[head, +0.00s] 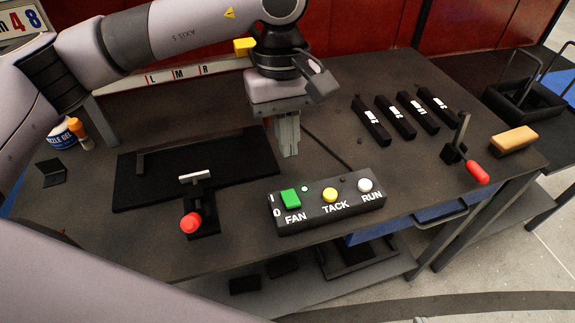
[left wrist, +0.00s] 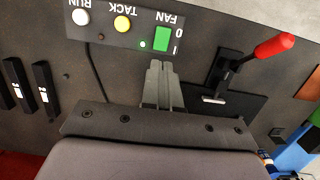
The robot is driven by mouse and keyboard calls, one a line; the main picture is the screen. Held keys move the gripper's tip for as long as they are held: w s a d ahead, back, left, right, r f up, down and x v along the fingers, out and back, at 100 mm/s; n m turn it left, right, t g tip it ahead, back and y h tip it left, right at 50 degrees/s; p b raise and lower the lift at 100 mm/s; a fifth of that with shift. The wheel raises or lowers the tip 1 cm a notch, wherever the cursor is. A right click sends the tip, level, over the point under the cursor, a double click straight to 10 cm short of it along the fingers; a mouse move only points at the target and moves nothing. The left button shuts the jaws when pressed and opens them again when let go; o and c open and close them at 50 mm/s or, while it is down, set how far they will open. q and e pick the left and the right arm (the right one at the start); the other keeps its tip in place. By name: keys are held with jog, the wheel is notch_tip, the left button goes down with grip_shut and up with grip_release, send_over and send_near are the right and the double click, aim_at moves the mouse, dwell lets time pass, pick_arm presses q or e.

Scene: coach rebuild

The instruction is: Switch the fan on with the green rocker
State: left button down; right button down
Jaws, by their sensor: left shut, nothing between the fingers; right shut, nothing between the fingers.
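The green rocker (head: 290,198) is at the left end of a black control box (head: 330,210), above the label FAN and beside the marks I and 0. It also shows in the left wrist view (left wrist: 162,39). A small round lamp (head: 305,188) beside it glows green. I cannot tell which way the rocker is tilted. My left gripper (head: 289,152) is shut and empty, pointing down behind the box. In the left wrist view its fingertips (left wrist: 160,64) are close to the rocker's edge; contact cannot be told. My right gripper is not in view.
The box also has a yellow TACK button (head: 330,195) and a white RUN button (head: 365,185). A red-knobbed lever (head: 191,222) stands left of it, and another red-handled lever (head: 477,171) stands right. Several black blocks (head: 395,117) lie behind. A cable runs behind the box.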

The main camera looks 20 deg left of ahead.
pick_arm(q)
jog(key=shift+w+a+r, duration=0.1)
jog(key=shift+w+r, duration=0.1)
jog(key=shift+r, duration=1)
jog(key=shift+w+a+r, duration=0.1)
jog(key=shift+w+r, duration=0.05)
jog(key=shift+r, duration=1)
